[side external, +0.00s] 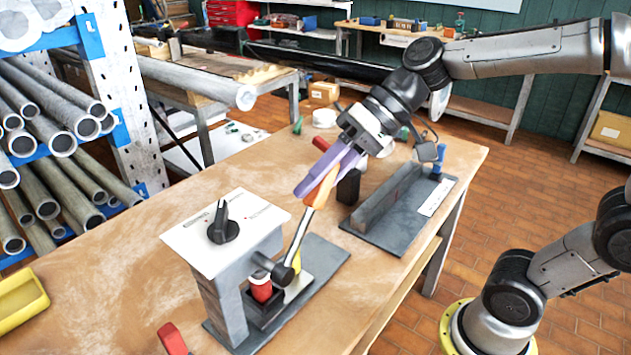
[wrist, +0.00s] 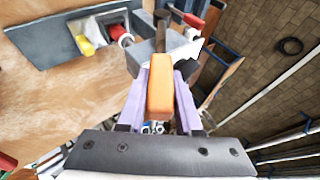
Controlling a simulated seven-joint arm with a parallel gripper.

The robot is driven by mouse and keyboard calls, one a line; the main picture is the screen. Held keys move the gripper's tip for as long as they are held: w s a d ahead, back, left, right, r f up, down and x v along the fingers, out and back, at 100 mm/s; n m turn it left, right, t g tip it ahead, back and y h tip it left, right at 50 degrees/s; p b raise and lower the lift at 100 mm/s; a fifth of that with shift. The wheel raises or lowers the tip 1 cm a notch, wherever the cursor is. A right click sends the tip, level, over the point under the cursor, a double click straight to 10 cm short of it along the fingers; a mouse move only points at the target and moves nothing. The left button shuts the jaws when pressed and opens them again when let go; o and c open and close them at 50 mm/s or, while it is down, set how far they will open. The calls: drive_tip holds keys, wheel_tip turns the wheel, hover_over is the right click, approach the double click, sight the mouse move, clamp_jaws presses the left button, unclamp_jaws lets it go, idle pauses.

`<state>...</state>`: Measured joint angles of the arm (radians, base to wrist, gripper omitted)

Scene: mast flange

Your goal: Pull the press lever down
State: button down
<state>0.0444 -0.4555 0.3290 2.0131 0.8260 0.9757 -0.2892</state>
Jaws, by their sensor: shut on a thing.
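The press (side external: 222,285) is a grey column on a dark base plate, with a white top panel carrying a black knob (side external: 223,230). Its lever (side external: 299,238) is a metal rod rising up and to the right from a dark pivot at the column's side, ending in an orange handle (side external: 322,190). My gripper (side external: 308,188) has purple fingers and is shut on the orange handle. In the wrist view the handle (wrist: 160,98) lies between both fingers. A red part (side external: 261,287) and a yellow part (side external: 296,262) sit low beside the column, below the lever.
A grey angled fixture (side external: 385,200) on a dark plate stands on the wooden table (side external: 130,270) behind the lever. A red-handled item (side external: 172,338) is at the front edge, and a yellow bin (side external: 22,302) at the left. A pipe rack (side external: 125,110) stands further left.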

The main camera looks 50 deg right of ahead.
drive_tip(key=shift+f, duration=0.1)
drive_tip(key=c, duration=0.6)
unclamp_jaws()
drive_tip(key=shift+d, duration=0.1)
drive_tip(key=v, duration=1.4)
